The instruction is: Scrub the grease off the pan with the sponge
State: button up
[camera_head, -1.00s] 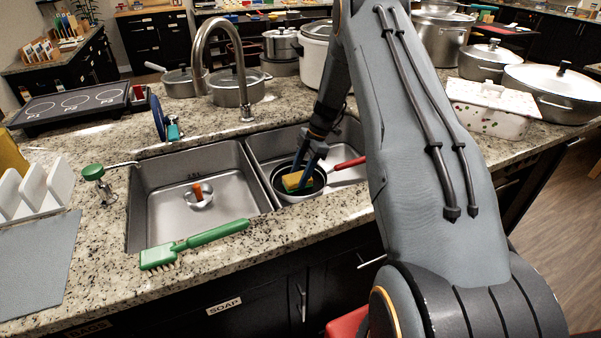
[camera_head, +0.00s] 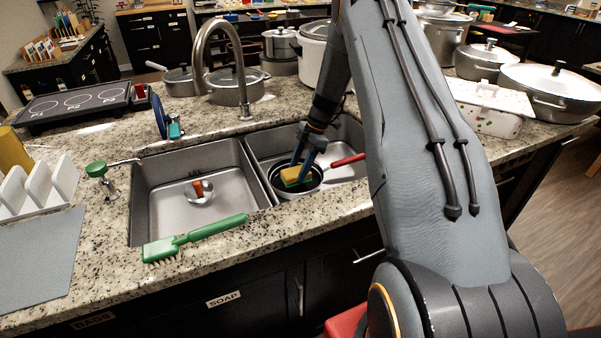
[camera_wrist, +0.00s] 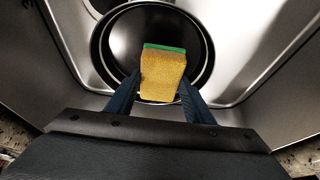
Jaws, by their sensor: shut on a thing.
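A yellow sponge with a green scouring face (camera_head: 291,175) is held between the two blue fingers of my gripper (camera_head: 303,160). The wrist view also shows the sponge (camera_wrist: 162,75) between the fingers, its green side facing away. The pan (camera_head: 312,186) is round with a dark inside and a red handle (camera_head: 347,160), and sits in the right sink basin. The sponge is inside the pan's rim; whether it touches the bottom I cannot tell. No grease is clearly visible on the dark pan inside (camera_wrist: 120,45).
A green brush (camera_head: 195,238) lies on the front counter edge. The faucet (camera_head: 243,75) arches behind the basins. Lidded pots (camera_head: 555,85) crowd the back and right.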

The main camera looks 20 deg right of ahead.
aim_at(298, 170)
jog(key=shift+a+r, duration=0.15)
jog(key=shift+r, duration=0.35)
jog(key=shift+r+p, duration=0.75)
jog(key=shift+r, duration=1.3)
